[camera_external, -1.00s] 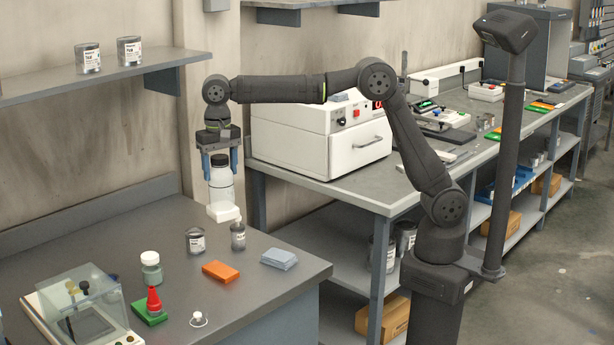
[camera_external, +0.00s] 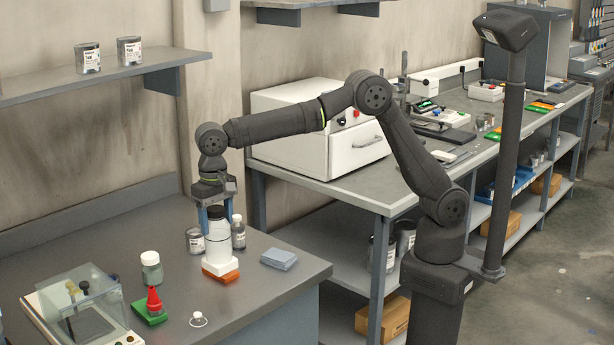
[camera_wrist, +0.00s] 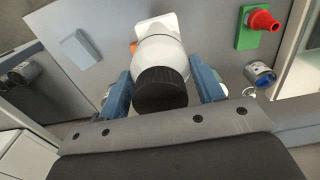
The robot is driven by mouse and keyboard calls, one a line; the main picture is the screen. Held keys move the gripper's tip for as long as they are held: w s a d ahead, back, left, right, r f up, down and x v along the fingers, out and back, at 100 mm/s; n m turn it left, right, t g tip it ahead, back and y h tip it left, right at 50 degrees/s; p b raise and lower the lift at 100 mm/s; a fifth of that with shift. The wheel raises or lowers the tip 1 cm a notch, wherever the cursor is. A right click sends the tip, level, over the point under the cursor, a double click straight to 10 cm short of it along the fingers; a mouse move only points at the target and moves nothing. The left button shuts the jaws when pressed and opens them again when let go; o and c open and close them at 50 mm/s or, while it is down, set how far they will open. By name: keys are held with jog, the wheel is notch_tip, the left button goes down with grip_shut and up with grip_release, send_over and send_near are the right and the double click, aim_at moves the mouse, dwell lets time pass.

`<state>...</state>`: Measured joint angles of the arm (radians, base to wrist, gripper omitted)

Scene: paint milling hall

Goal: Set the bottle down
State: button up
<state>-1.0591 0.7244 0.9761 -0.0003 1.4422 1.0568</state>
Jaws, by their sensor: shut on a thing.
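The bottle (camera_external: 218,243) is white with a black cap (camera_wrist: 160,91) and a white squarish block (camera_external: 220,267) at its foot. My gripper (camera_external: 216,215) points down, its blue fingers shut on the bottle from both sides, near the top. The bottle looks upright. The white block is over the orange pad (camera_external: 229,278) on the grey bench, hiding most of it. I cannot tell whether it touches the pad. In the wrist view the bottle fills the space between the fingers, and a sliver of orange shows beside it.
A grey tin (camera_external: 194,241) and a small clear bottle (camera_external: 238,232) stand close behind the held bottle. Grey-blue pads (camera_external: 279,258) lie to the right.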

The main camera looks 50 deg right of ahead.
jog(key=s+a+f, duration=0.2)
jog(key=a+f, duration=0.2)
jog(key=f, duration=0.3)
jog(key=shift+s+a, duration=0.25)
jog(key=shift+s, duration=0.15)
jog(key=shift+f, duration=0.15)
jog(key=shift+f, duration=0.15)
jog(key=o, duration=1.2)
